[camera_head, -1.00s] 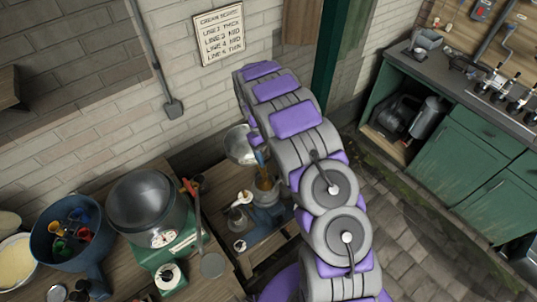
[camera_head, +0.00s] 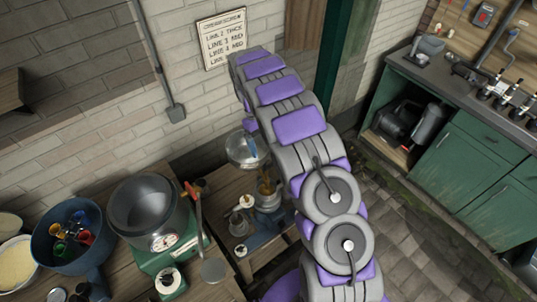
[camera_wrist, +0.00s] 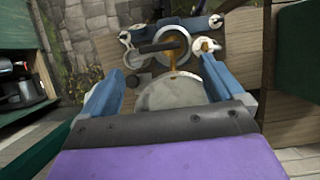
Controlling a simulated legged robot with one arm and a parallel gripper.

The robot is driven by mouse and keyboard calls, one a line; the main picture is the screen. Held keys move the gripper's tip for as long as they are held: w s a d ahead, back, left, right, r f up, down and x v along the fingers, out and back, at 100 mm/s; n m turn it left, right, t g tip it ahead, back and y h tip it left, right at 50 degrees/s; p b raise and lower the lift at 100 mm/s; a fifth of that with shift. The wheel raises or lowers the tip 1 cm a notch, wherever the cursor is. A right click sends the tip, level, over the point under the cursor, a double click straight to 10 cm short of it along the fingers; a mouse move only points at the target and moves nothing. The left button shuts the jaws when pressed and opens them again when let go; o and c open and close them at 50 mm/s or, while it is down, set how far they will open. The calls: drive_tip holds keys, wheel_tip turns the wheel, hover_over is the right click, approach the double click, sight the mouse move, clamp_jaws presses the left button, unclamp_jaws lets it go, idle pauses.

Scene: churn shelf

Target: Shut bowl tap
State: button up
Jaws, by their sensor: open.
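A rounded metal bowl (camera_head: 243,150) stands over a small low bench, partly hidden behind my arm. In the wrist view the pale round bowl (camera_wrist: 168,95) lies between and beyond the two blue fingers of my gripper (camera_wrist: 158,78). The fingers are spread wide, and I see nothing gripped between them. A brass-coloured piece (camera_wrist: 172,72) shows at the bowl's far edge; I cannot tell whether it is the tap or a stream from it. A dark bar-like handle (camera_wrist: 158,47) lies just beyond. The tap's setting is not clear.
A green-based machine with a large grey bowl (camera_head: 148,208) stands left, with a red-tipped lever (camera_head: 190,190) beside it. A blue tub (camera_head: 70,238) holds coloured items.

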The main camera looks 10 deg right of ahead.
drive_tip(key=v, duration=1)
drive_tip(key=shift+w+r, duration=0.1)
drive_tip(key=shift+w, duration=0.05)
idle(0.3)
